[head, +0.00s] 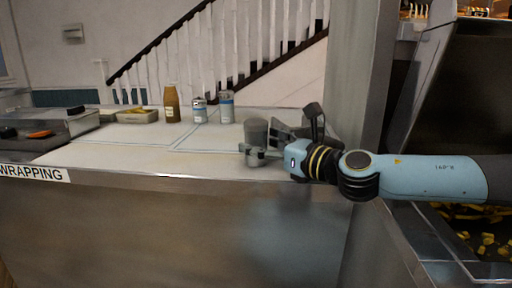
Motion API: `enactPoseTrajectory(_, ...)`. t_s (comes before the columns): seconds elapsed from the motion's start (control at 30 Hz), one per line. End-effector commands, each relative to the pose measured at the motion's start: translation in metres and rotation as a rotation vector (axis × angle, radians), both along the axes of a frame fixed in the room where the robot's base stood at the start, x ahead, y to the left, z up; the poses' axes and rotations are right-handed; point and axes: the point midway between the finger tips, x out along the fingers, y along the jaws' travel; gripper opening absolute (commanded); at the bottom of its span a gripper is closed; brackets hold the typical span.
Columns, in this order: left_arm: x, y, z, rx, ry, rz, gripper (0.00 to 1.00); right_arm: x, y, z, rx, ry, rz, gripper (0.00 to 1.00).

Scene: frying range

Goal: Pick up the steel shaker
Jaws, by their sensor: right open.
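The steel shaker, a dark grey cylinder (256,131), stands upright on the pale counter top, right of the middle. My right gripper (262,143) reaches in from the right and is open at the shaker. One finger shows in front of the shaker's lower part, and other gripper parts show to its right. The shaker's base is hidden by the gripper. I cannot tell whether the fingers touch it. My left gripper is not in view.
A brown bottle (171,104) and two blue-and-white containers (199,112) (227,107) stand left of the shaker. A shallow tray (137,117) sits farther left. A pillar (352,70) rises right. The counter's middle front (150,157) is clear.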

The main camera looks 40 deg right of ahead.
Motion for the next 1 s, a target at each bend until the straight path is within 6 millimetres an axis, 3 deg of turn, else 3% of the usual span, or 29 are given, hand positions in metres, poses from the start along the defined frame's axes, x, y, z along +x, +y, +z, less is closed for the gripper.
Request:
enactPoseTrajectory(0.2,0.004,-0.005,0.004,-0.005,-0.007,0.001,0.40,0.022,0.000,0.001,0.002,-0.002,-0.002,0.76)
enactPoseTrajectory(0.47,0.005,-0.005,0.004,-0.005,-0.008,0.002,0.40,0.023,0.001,0.000,0.000,0.001,0.000,0.75)
enactPoseTrajectory(0.9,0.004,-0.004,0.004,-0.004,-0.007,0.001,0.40,0.023,0.001,0.000,0.000,0.001,0.000,0.17)
enactPoseTrajectory(1.0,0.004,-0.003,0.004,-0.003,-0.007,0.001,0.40,0.023,0.001,0.000,0.000,0.000,0.000,0.14)
